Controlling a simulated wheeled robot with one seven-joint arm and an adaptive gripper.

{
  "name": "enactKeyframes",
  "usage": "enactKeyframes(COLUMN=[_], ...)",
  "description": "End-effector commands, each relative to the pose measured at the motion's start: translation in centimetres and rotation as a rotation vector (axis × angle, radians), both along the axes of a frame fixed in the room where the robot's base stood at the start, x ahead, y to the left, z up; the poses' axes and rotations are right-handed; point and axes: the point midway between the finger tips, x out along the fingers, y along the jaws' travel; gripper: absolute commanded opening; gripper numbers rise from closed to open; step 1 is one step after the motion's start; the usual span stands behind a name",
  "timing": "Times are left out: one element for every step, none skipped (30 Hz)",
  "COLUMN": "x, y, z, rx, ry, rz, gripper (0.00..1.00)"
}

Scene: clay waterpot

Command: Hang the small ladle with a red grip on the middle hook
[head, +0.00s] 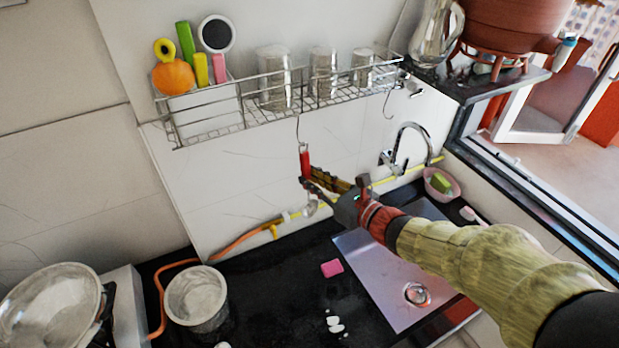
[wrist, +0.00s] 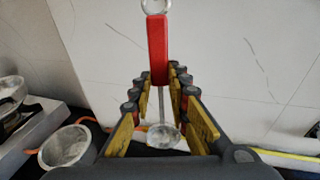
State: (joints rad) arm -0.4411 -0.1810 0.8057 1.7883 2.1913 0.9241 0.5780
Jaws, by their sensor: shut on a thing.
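The small ladle has a red grip (head: 305,163), a thin metal stem and a small round bowl (wrist: 163,137). My gripper (head: 310,180) is shut on the ladle around the lower end of the grip, and the ladle hangs upright, bowl down. In the wrist view the red grip (wrist: 157,48) rises above my fingertips (wrist: 160,82), with a metal ring (wrist: 156,6) at its top. The middle hook (head: 298,130) hangs from the wire rack (head: 245,122), just above the grip in the head view. I cannot tell whether the ring is on the hook.
Another hook (head: 388,105) hangs at the rack's right. The rack holds metal cups (head: 273,78) and a white container (head: 205,110). Below are a dark counter (head: 270,290), a sink (head: 385,275), a curved faucet (head: 410,127) and a metal pot (head: 196,297). The tiled wall stands close behind the ladle.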

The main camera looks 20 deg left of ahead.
Motion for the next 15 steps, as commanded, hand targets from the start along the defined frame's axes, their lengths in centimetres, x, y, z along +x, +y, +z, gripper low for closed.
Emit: enactKeyframes(x=[0.00, 0.00, 0.00, -0.01, -0.01, -0.02, -0.02, -0.03, -0.03, -0.03, -0.03, -0.02, -0.03, -0.02, -0.02], y=[0.00, 0.02, 0.02, 0.04, 0.05, 0.06, 0.06, 0.07, 0.07, 0.06, 0.06, 0.04, 0.03, 0.03, 0.03], z=[0.02, 0.02, 0.01, 0.01, 0.00, -0.01, -0.01, 0.00, -0.01, -0.01, -0.01, 0.00, 0.00, -0.01, -0.01], rx=[0.000, 0.000, 0.000, 0.000, 0.000, 0.000, 0.000, 0.000, 0.000, 0.000, 0.000, 0.000, 0.000, 0.000, 0.000], ry=[0.000, 0.000, 0.000, 0.000, 0.000, 0.000, 0.000, 0.000, 0.000, 0.000, 0.000, 0.000, 0.000, 0.000, 0.000], rz=[0.000, 0.000, 0.000, 0.000, 0.000, 0.000, 0.000, 0.000, 0.000, 0.000, 0.000, 0.000, 0.000, 0.000, 0.000], gripper=[0.00, 0.00, 0.00, 0.00, 0.00, 0.18, 0.20, 0.22, 0.24, 0.26, 0.27, 0.30, 0.31, 0.33, 0.35])
